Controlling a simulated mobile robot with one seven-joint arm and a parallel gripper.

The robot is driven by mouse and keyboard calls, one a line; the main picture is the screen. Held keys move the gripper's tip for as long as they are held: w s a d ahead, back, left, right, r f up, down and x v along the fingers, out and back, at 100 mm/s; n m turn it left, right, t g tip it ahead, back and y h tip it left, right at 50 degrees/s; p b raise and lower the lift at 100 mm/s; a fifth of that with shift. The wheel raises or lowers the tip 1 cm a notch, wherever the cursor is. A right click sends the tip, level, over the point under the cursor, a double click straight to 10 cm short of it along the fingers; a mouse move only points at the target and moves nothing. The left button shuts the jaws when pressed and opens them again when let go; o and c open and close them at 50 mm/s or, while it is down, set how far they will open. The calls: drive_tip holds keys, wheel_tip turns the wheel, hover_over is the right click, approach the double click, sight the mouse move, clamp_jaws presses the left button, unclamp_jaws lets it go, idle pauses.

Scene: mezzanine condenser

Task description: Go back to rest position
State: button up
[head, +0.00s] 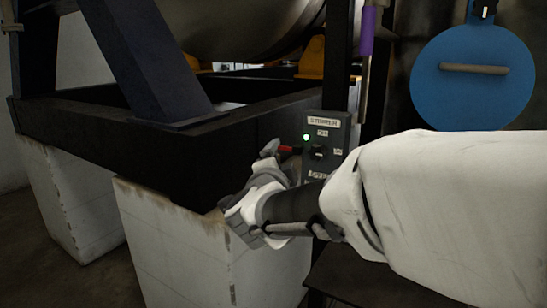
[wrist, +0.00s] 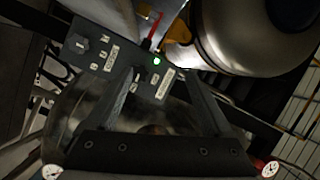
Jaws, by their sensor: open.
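My gripper (head: 279,163) is in front of a grey control panel (head: 340,134), just left of its face in the head view. Its two fingers are spread apart with nothing held between them in the wrist view (wrist: 160,82). The panel has white labels, the top one seeming to read "STIRRER". A small green lamp (head: 306,137) is lit, also in the wrist view (wrist: 157,60). A red-tipped lever (head: 287,149) sticks out near it. A dark knob (head: 318,152) sits below right of the lamp. Whether a finger touches the panel, I cannot tell.
A dark steel frame (head: 70,122) on white concrete blocks (head: 190,235) stands at left, with a large metal vessel (head: 240,30) above. A blue round disc (head: 470,95) with a bar hangs at upper right. A purple-handled item (head: 367,30) hangs beside the post.

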drive_tip(key=s+d+f+n+g+y, duration=0.1)
drive_tip(key=s+d+f+n+g, duration=0.2)
drive_tip(key=s, duration=0.6)
drive_tip(key=s+d+f+n+g+y, duration=0.1)
drive_tip(key=s+d+f+n+g, duration=0.3)
drive_tip(key=s+n, duration=0.3)
drive_tip(key=s+d+f+n+g+p, duration=0.1)
drive_tip(key=s+d+f+n+g, duration=0.3)
drive_tip(key=s, duration=0.8)
drive_tip(key=shift+s+d+f+n+y, duration=0.3)
drive_tip(key=shift+d+f+n+y, duration=0.1)
drive_tip(key=shift+d+n, duration=0.45)
drive_tip(key=r+p, duration=1.3)
drive_tip(key=shift+w+a+r, duration=0.15)
drive_tip(key=shift+w+a, duration=0.05)
drive_tip(key=shift+c, duration=0.2)
